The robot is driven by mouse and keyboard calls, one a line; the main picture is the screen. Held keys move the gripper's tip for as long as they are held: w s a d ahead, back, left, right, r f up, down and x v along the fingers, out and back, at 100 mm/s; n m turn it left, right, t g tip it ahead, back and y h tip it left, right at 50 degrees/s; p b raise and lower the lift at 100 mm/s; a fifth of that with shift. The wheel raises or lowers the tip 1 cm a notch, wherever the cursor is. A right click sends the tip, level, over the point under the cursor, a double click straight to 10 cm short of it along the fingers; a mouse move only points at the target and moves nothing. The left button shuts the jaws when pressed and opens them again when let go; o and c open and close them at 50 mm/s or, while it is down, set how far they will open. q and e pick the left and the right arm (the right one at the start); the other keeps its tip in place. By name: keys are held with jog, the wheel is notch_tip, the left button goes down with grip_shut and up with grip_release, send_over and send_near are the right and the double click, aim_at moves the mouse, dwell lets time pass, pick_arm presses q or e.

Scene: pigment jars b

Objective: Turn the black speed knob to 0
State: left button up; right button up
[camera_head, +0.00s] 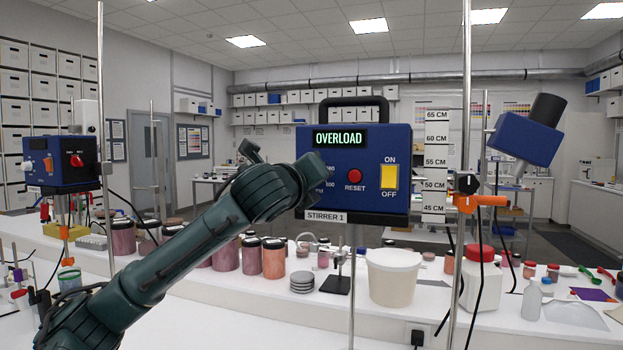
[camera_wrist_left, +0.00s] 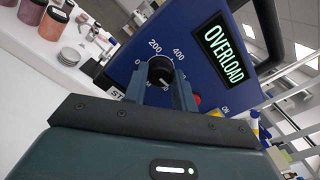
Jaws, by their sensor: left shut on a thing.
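The black speed knob (camera_wrist_left: 160,71) shows in the left wrist view on the blue front of the stirrer box (camera_head: 400,145), with printed marks 200 and 400 above it. My left gripper (camera_wrist_left: 161,82) is shut on the knob, one finger on each side. The knob's pointer setting is not clear to read. In the head view my left arm (camera_head: 215,225) covers the knob and the left part of the panel. The box's display (camera_head: 341,139) reads OVERLOAD. My right gripper is in neither view.
The panel also has a red RESET button (camera_head: 354,176) and a yellow ON/OFF switch (camera_head: 390,178). Below stand a white bucket (camera_head: 394,280), pigment jars (camera_head: 273,260) and a red-lidded bottle (camera_head: 482,285). Metal rods (camera_head: 463,100) rise beside the box.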

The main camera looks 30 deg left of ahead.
pick_arm(q)
jog(key=m, duration=3)
jog(key=shift+r+m, duration=0.2)
jog(key=shift+m, duration=0.1)
dwell(0.7)
dwell(0.3)
jog(key=o, duration=1)
jog(key=shift+f, duration=0.1)
